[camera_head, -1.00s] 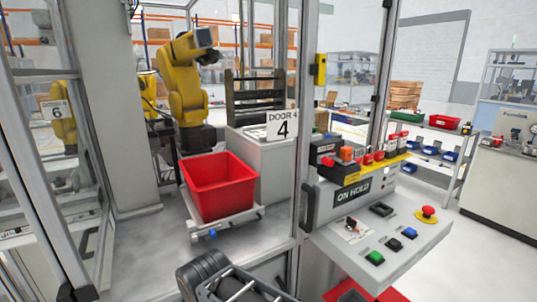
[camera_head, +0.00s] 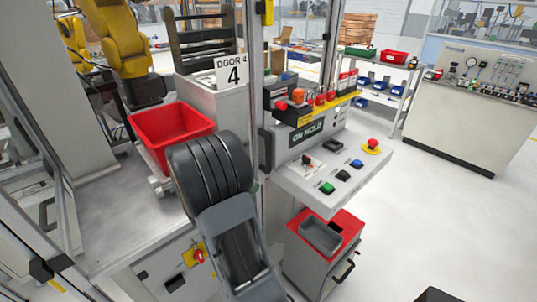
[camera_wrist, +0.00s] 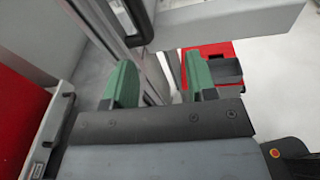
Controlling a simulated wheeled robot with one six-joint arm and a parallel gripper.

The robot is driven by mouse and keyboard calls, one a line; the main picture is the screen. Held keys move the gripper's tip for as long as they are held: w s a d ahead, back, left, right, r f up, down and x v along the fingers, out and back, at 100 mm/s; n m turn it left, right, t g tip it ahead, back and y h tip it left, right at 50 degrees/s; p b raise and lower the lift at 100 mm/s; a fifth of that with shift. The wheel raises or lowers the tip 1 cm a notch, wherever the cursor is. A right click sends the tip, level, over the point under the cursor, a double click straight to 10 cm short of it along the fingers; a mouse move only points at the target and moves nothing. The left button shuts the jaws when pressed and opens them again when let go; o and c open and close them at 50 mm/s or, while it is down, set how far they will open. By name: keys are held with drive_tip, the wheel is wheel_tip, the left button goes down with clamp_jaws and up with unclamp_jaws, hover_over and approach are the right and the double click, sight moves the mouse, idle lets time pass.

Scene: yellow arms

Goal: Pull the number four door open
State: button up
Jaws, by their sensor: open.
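The door with the sign "DOOR 4" (camera_head: 232,72) is a clear panel in a metal frame, and it looks shut. Its dark upright handle (camera_head: 267,150) is on the frame's right edge, beside the control console. In the wrist view a dark curved bar, which looks like this handle (camera_wrist: 141,20), is at the top, beyond the fingertips and roughly between them. My gripper (camera_wrist: 160,78) has two green fingers spread apart with nothing held. It is not touching the handle. In the head view my dark arm covers the lower part of the door, and the fingertips are hidden.
The console (camera_head: 335,170) with buttons juts out right of the door. A red-topped grey cabinet (camera_head: 325,255) stands below it. Behind the door are a red bin (camera_head: 172,130) and a yellow robot arm (camera_head: 125,45). Open floor lies to the right.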

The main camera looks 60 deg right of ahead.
sight(266, 157)
drive_tip(key=d+r+p, duration=0.1)
drive_tip(key=d, duration=0.3)
drive_tip(key=d+n+t+h+p, duration=0.1)
drive_tip(key=d, duration=0.4)
drive_tip(key=w+d+r+n+p, duration=0.1)
drive_tip(key=d, duration=0.4)
drive_tip(key=shift+r+t+h, duration=0.3)
drive_tip(key=shift+c, duration=0.4)
clamp_jaws()
